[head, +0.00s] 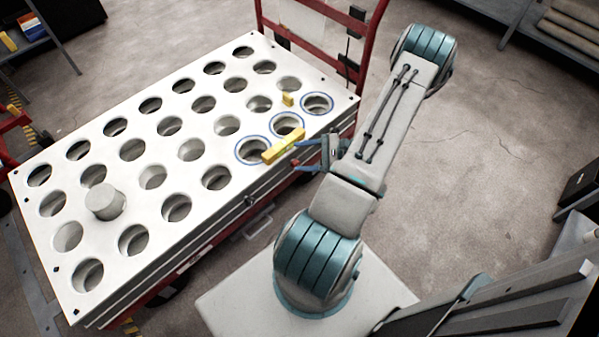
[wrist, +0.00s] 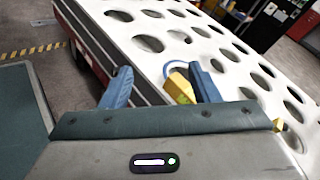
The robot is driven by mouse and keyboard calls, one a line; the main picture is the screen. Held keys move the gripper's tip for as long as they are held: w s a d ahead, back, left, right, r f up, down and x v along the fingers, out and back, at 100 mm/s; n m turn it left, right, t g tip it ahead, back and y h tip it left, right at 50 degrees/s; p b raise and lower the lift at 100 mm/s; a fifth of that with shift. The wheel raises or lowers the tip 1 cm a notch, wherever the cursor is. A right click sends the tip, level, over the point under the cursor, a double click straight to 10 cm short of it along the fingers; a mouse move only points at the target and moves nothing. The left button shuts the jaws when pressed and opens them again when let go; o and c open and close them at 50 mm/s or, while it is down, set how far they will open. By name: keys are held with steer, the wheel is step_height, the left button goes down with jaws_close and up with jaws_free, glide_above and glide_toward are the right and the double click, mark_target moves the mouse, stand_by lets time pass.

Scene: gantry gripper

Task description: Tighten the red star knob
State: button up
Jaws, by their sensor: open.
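I cannot make out a red star knob in either view. My gripper (head: 297,154) is at the right edge of the white holed plate (head: 205,104), with its fingers toward the plate. In the wrist view my gripper (wrist: 160,80) shows two blue fingers spread apart, with nothing clearly held between them. A yellow bar (head: 283,147) is at the plate's right side, just beyond the fingertips. In the wrist view the yellow bar (wrist: 178,86) shows beside the right finger, which partly hides it. I cannot tell whether they touch. A small red patch shows near the lower fingertip, but its shape is unclear.
Blue rings (head: 317,103) mark several holes along the plate's right side. A small yellow block (head: 288,99) stands near them. A grey cylinder (head: 105,202) stands in a hole at left. The plate rests on a cart with a red frame (head: 374,45).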

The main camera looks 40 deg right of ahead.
mark_target(296, 164)
steer(key=s+d+f+m+t+h+b, duration=0.2)
steer(key=s+d+f+m+t+h, duration=0.25)
steer(key=f, duration=0.45)
steer(key=s+d+f+m+t+h+b, duration=0.1)
steer(key=s+f+m+t+h+b, duration=0.15)
steer(key=f+m+h, duration=0.55)
steer(key=w+a+f+n+y+b, duration=0.1)
steer(key=w+f+y, duration=0.1)
steer(key=w, duration=1.2)
steer(key=shift+a, duration=0.25)
steer(key=c, duration=1)
